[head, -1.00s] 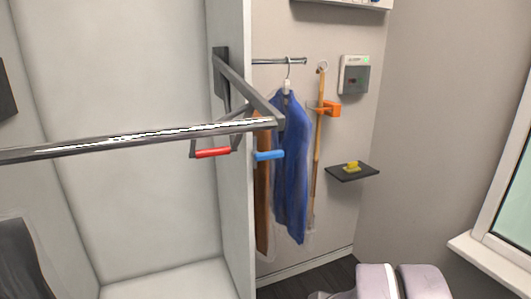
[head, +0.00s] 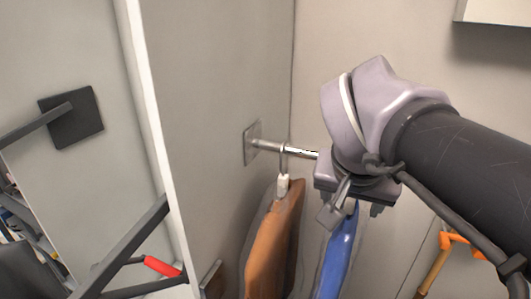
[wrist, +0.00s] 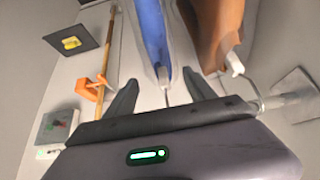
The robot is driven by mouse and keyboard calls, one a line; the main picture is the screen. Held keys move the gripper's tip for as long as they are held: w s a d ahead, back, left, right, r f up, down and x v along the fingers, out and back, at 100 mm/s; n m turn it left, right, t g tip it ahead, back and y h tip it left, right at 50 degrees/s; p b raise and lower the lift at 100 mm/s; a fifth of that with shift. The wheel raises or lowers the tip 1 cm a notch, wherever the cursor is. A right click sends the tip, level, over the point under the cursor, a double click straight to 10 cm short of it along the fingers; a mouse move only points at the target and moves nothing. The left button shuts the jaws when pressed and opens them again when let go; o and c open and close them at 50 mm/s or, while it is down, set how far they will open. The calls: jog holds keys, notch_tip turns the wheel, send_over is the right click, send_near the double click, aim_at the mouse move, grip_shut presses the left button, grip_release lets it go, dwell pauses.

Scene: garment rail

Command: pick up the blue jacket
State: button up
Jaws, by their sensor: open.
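The blue jacket (head: 338,258) hangs on the short wall rail (head: 300,152), partly hidden behind my gripper in the head view. My gripper (head: 350,215) is open and empty, up at the jacket's top. In the wrist view the blue jacket (wrist: 152,32) hangs away from me. Its pale hanger neck (wrist: 163,76) lies between the two open fingers of my gripper (wrist: 160,78). I cannot tell how deep the neck is between them, and I see no contact.
A brown garment (head: 270,245) hangs close beside the jacket, also in the wrist view (wrist: 216,30). A wooden stick (head: 433,272) in an orange holder (head: 455,240) is on the other side. A panel edge (head: 155,130) and red-handled bar (head: 162,266) stand at left.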

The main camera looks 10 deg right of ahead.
aim_at(346, 219)
jog(key=b+x, duration=0.1)
jog(key=x, duration=0.8)
jog(key=shift+a, duration=0.15)
jog(key=x, duration=0.1)
jog(key=b+x, duration=0.1)
jog(key=x, duration=0.3)
jog(key=shift+s+a+f, duration=0.1)
jog(key=shift+s+f, duration=0.15)
jog(key=shift+w+f, duration=0.1)
jog(key=shift+w, duration=0.05)
jog(key=shift+c, duration=0.2)
grip_shut()
